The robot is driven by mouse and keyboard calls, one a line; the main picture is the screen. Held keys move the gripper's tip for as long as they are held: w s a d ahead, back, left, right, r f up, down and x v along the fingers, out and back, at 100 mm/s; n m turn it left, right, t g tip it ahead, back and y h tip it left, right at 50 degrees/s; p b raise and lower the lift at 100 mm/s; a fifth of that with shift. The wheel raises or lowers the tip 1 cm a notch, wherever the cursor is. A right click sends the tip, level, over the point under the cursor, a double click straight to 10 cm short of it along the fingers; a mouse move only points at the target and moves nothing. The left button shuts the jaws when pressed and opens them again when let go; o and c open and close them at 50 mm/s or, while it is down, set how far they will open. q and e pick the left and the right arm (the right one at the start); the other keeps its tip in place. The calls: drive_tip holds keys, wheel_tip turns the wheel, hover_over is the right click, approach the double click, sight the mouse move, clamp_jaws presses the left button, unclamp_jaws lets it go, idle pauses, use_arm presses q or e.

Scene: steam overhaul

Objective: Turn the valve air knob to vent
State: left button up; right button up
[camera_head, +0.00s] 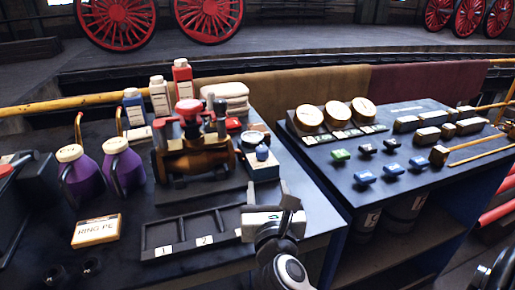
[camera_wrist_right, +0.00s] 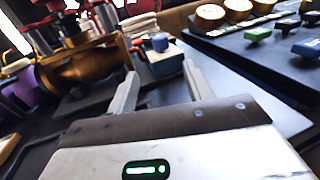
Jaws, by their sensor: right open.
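A small blue knob (camera_head: 262,153) sits on a pale-topped blue box (camera_head: 262,168) beside the brass valve body (camera_head: 198,160). I take it for the valve air knob; its setting marks are too small to read. In the right wrist view the blue knob (camera_wrist_right: 160,42) stands ahead, beyond the fingertips and between their lines. My right gripper (camera_head: 268,194) is open and empty, just in front of the box and apart from the knob. Its two fingers (camera_wrist_right: 158,80) point toward the box in the wrist view. My left gripper is not in view.
A black tray (camera_head: 165,253) with numbered slots lies left of my right gripper. Two purple jugs (camera_head: 123,170) and a RING PE box (camera_head: 97,231) stand farther left. The right table (camera_head: 350,180) holds round gauges (camera_head: 309,117) and small coloured blocks, across a gap.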

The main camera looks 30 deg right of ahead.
sight(263, 155)
drive_tip(key=p+x, duration=0.1)
drive_tip(key=x, duration=1.4)
drive_tip(key=shift+w, duration=0.15)
drive_tip(key=c, duration=0.9)
